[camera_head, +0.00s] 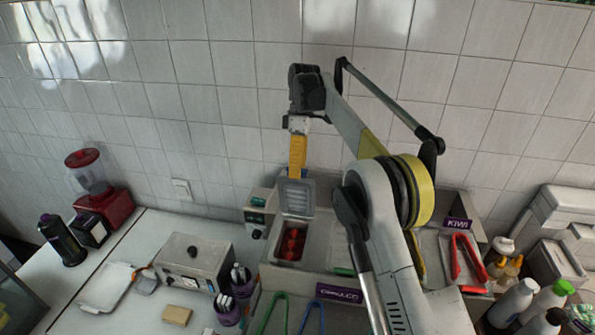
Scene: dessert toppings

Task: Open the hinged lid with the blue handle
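A translucent grey hinged lid (298,199) stands raised, close to upright, at the back of a topping bin (291,242). Red pieces show in the open bin below it. My gripper (297,172) points down at the lid's upper edge, with the yellow part of my arm end just above. It looks close to or touching that edge; I cannot tell which. The fingertips are small and partly hidden, so I cannot see whether they are apart. The lid's blue handle is not clearly visible.
A control box (256,210) sits left of the bin. Green tongs (273,313) and blue tongs (311,316) lie in front. Red tongs (467,258) lie right, below a KIWI sign (459,224). Bottles (513,302) stand front right. My arm hides the middle bins. A tiled wall (230,115) stands behind.

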